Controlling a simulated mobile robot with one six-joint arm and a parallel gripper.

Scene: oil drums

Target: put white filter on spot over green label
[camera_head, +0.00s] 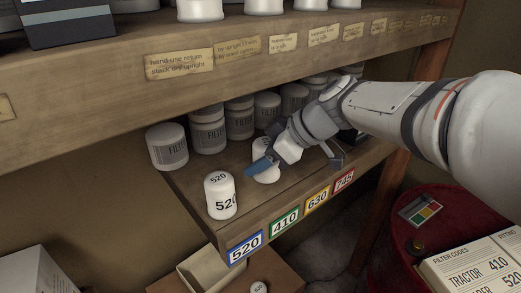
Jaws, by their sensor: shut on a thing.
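A white filter (266,176) is held at my gripper (267,163), which is shut on it; a blue finger crosses the filter's front and hides its middle. The filter is upright or nearly so, over the lower shelf behind the green 410 label (285,222). I cannot tell whether its base touches the board. Another white filter marked 520 (221,196) stands upright on the shelf behind the blue 520 label (245,247). The shelf strip directly behind the green label is bare.
Several grey-white filters (167,147) stand in a row behind on the lower shelf (195,187). The upper shelf (228,50) hangs above them. Yellow 630 (317,200) and red 745 (344,181) labels follow to the right.

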